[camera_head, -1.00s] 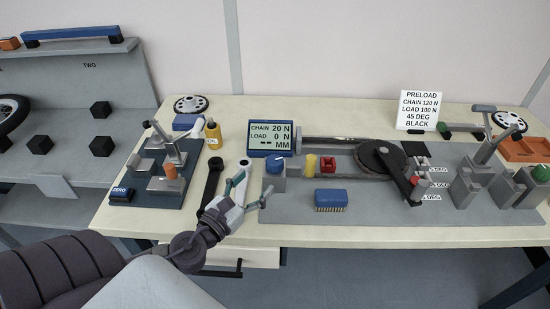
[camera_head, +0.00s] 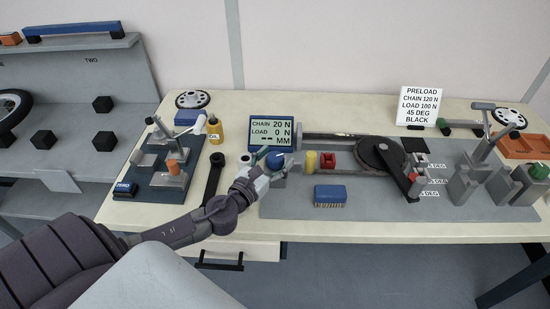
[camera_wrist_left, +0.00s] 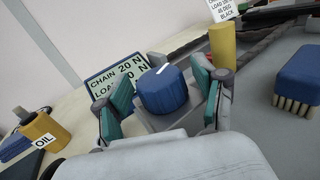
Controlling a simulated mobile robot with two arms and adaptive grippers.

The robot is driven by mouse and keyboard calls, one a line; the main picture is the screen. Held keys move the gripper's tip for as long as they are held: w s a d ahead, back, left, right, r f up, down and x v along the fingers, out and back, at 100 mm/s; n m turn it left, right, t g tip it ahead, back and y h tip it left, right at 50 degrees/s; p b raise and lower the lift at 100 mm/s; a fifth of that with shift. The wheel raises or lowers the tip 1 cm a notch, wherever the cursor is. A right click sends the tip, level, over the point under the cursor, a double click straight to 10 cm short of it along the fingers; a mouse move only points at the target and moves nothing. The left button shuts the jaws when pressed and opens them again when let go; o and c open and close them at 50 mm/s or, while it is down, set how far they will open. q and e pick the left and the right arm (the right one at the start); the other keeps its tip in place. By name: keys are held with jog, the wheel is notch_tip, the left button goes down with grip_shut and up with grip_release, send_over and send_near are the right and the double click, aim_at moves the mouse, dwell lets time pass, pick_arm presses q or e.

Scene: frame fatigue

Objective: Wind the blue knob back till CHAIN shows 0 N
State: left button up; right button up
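The blue knob (camera_head: 275,160) sits at the left end of the grey fixture; a white mark shows on its top in the left wrist view (camera_wrist_left: 163,92). My left gripper (camera_head: 266,166) is at the knob, its teal fingers on either side of it. In the left wrist view the gripper (camera_wrist_left: 161,86) looks open, with narrow gaps between the fingers and the knob; contact is not clear. The display (camera_head: 273,133) behind the knob reads CHAIN 20 N, LOAD 0 N and dashes for MM. My right gripper is not in view.
A yellow cylinder (camera_head: 311,161) and a red block (camera_head: 328,162) stand right of the knob. A blue brush (camera_head: 330,196) lies on the grey mat in front. An oil bottle (camera_head: 215,130) and a black-handled tool (camera_head: 213,178) are to the left. A sign (camera_head: 418,107) lists CHAIN 120 N.

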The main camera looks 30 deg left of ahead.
pick_arm(q)
jog(key=c, duration=1)
jog(key=shift+o, duration=0.2)
jog(key=n+y+p, duration=0.1)
jog(key=y+p, duration=0.1)
jog(key=n+y+p, duration=0.1)
jog(key=y, duration=0.1)
jog(key=shift+d+r+n, duration=0.1)
jog(key=shift+r+n, duration=0.15)
jog(key=shift+n, duration=0.05)
jog(key=shift+f+n+g+y+p, duration=0.2)
jog(key=shift+n+g+y+p, duration=0.6)
jog(key=shift+y, duration=0.7)
jog(key=o, duration=1.2)
jog(key=shift+c, duration=0.2)
jog(key=shift+s+d+f, duration=0.1)
jog(key=shift+s, duration=0.25)
jog(key=v, duration=1.1)
jog(key=shift+s, duration=0.15)
